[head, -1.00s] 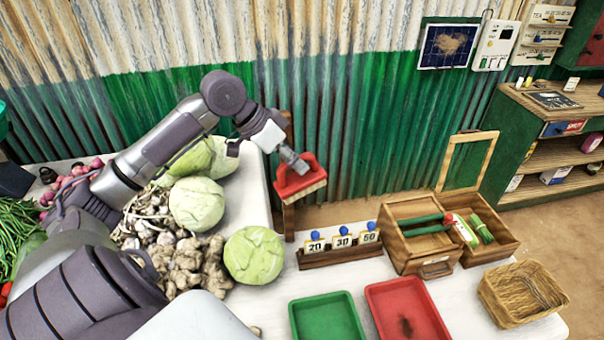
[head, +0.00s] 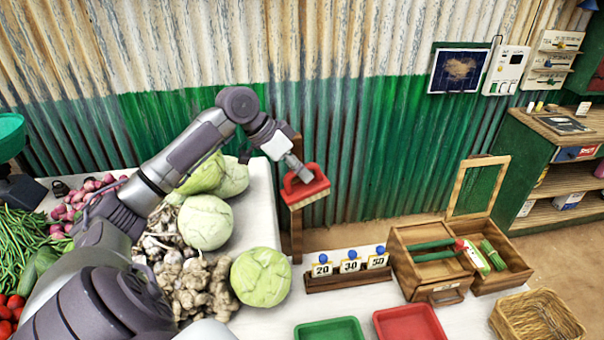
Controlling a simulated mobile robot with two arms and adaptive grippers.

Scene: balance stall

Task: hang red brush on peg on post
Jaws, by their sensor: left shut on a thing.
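The red brush (head: 308,187) has a red body with a handle and pale bristles underneath. My left gripper (head: 302,176) is shut on it and holds it up in front of the wooden post (head: 297,230). The post stands upright at the back edge of the table. The brush and gripper cover part of the post, and the peg cannot be made out. I cannot tell whether the brush touches the post. My right gripper is not in view.
Cabbages (head: 261,277) and ginger (head: 197,285) lie left of the post. A rack with number tags (head: 347,275) stands right of its foot. Further right are an open wooden box (head: 430,283) and a wicker basket (head: 537,318). Green (head: 330,331) and red (head: 409,325) trays are in front. Corrugated wall is behind.

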